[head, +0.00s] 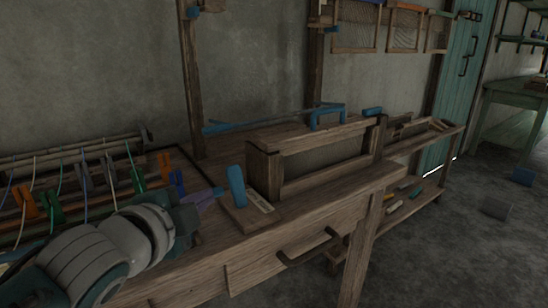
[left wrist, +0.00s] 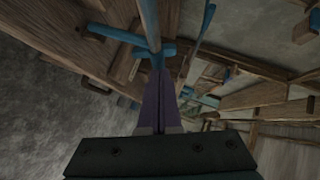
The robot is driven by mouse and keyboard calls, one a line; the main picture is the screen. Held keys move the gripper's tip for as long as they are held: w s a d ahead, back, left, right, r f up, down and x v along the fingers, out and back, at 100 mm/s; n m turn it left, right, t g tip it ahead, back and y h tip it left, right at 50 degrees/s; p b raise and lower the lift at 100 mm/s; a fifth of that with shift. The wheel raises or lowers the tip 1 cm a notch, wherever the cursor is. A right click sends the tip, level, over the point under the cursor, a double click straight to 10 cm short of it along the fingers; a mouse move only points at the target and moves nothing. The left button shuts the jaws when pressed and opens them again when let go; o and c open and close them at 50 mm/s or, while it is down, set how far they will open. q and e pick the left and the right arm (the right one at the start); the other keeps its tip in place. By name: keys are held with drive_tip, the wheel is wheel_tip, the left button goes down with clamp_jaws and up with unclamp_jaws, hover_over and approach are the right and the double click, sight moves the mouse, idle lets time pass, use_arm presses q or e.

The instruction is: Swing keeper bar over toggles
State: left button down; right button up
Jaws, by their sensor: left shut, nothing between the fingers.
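My left gripper (head: 212,193) comes in from the lower left with its purple fingers together and empty. The fingertips are close to an upright blue handle (head: 236,186) on a small wooden block (head: 250,214); I cannot tell if they touch. In the left wrist view the shut purple fingers (left wrist: 160,78) point at a blue crosspiece (left wrist: 148,49). A long bar (head: 262,121) with blue ends lies behind the wooden frame; I cannot tell whether it is the keeper bar. Several coloured clips, perhaps the toggles, including an orange one (head: 166,166), sit on the rack at left. My right gripper is not in view.
A wooden frame (head: 325,142) stands on the bench beyond the blue handle. A curved dark handle (head: 308,250) sticks out of the bench front. A wooden post (head: 190,80) rises behind. Open floor (head: 450,240) lies to the right.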

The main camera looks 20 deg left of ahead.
use_arm(q)
drive_tip(key=a+p, duration=0.1)
drive_tip(key=w+a+r+n+g+h+p, duration=0.1)
drive_tip(key=shift+w+g+p, duration=0.25)
drive_tip(key=shift+g+p, duration=0.05)
drive_tip(key=shift+p, duration=0.05)
drive_tip(key=shift+w+a+f, duration=0.2)
drive_tip(key=shift+w+a, duration=0.2)
drive_tip(key=shift+a, duration=0.05)
drive_tip(key=shift+w+a+f, duration=0.25)
drive_tip(key=shift+w+a, duration=0.35)
drive_tip(key=shift+a, duration=0.25)
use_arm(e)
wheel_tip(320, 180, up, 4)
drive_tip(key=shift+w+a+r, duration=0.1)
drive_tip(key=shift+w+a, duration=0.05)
use_arm(q)
drive_tip(key=shift+a, duration=0.1)
